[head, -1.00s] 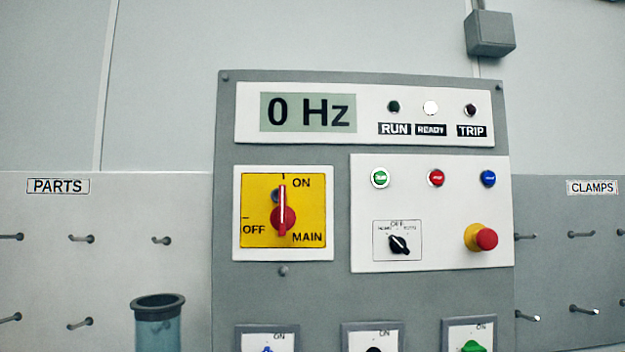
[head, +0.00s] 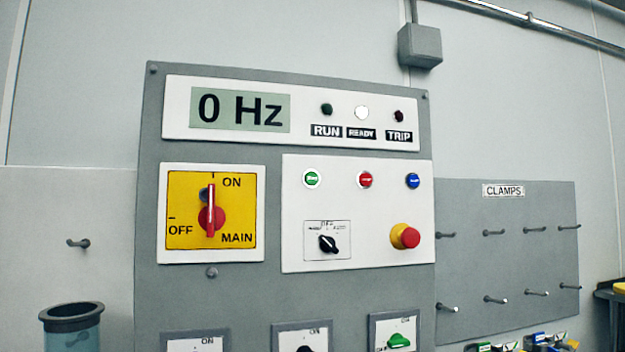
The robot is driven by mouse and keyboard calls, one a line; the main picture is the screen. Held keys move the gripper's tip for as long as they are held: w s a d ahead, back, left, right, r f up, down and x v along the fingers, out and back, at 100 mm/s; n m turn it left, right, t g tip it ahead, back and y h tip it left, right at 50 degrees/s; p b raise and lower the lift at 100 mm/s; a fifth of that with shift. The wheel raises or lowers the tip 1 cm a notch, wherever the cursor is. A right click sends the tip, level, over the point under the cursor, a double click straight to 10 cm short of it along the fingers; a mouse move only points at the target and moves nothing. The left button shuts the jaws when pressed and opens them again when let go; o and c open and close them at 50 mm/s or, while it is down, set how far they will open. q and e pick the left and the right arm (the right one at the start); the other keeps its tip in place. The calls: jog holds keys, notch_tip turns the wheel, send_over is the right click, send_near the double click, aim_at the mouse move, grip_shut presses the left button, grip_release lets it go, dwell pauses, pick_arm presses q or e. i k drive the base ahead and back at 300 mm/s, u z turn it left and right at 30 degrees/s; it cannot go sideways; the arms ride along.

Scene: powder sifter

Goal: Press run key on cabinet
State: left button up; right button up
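The grey control cabinet (head: 290,120) fills the middle of the head view. A green button (head: 312,178), a red button (head: 365,180) and a blue button (head: 413,181) sit in a row on its white panel; the green one's lettering is too small to read surely. The display (head: 240,110) reads 0 Hz. The READY lamp (head: 361,113) is lit white; the RUN lamp (head: 327,109) and TRIP lamp (head: 398,116) are dark. The red main switch handle (head: 211,215) stands upright at ON. Neither of my grippers is in view.
A red and yellow mushroom button (head: 407,236) and a black selector (head: 327,243) are below the coloured buttons. Several smaller switches line the bottom. A CLAMPS pegboard (head: 507,250) is at right, and a dark-rimmed clear cylinder (head: 71,316) stands lower left.

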aim_at(311, 178)
jog(key=k, duration=1.35)
jog(key=z, duration=0.35)
jog(key=i, duration=0.35)
jog(key=z, duration=0.75)
jog(key=i, duration=1.05)
jog(key=u, duration=0.35)
